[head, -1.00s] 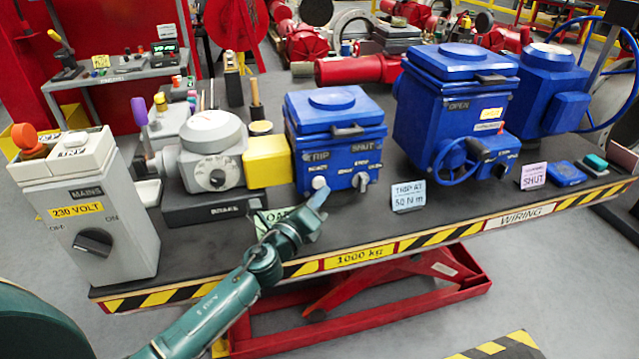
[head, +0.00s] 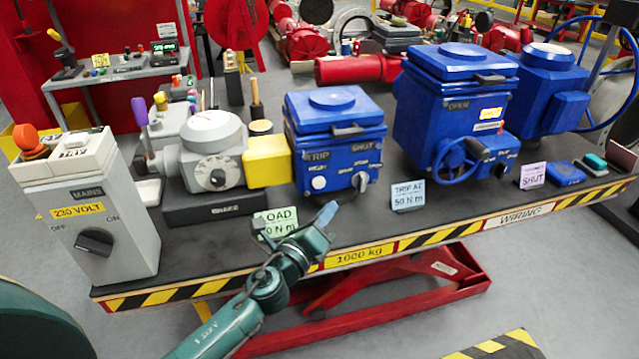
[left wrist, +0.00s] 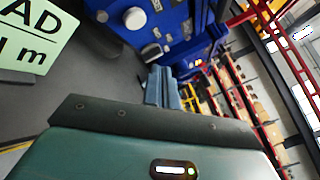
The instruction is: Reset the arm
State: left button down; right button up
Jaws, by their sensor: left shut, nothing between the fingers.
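My left arm comes in from the bottom of the head view. Its gripper (head: 327,215) is shut and empty, in front of the blue trip box and just right of the green LOAD card (head: 275,222). The shut fingers also show in the left wrist view (left wrist: 163,88), with the green card (left wrist: 38,30) at the upper left. The blue trip box (head: 335,140) carries a white round button (head: 319,183) under TRIP and a grey knob (head: 360,180); the gripper is apart from both. My right gripper is not in view.
The grey mains box (head: 95,235) stands at the left. A yellow coupling (head: 267,162) joins the grey brake unit (head: 213,165) to the blue box. A blue handwheel unit (head: 457,110) and a "TRIP AT" card (head: 408,196) stand to the right. Bench top lies bare between them.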

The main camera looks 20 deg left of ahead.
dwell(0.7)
pick_arm(q)
jog(key=s+f+n+g, duration=0.4)
jog(key=s+f+n, duration=0.4)
jog(key=s+n, duration=0.3)
jog(key=s+d+f+n+g+p, duration=0.1)
jog(key=s+f+n+g, duration=0.2)
jog(key=s+f+n, duration=0.4)
jog(key=s+n, duration=0.5)
jog(key=n, duration=0.2)
jog(key=shift+s+d+f+n+g+y, duration=0.15)
jog(key=shift+d+f+n+g+y, duration=0.15)
jog(key=shift+f+g, duration=0.1)
jog(key=shift+a, duration=0.1)
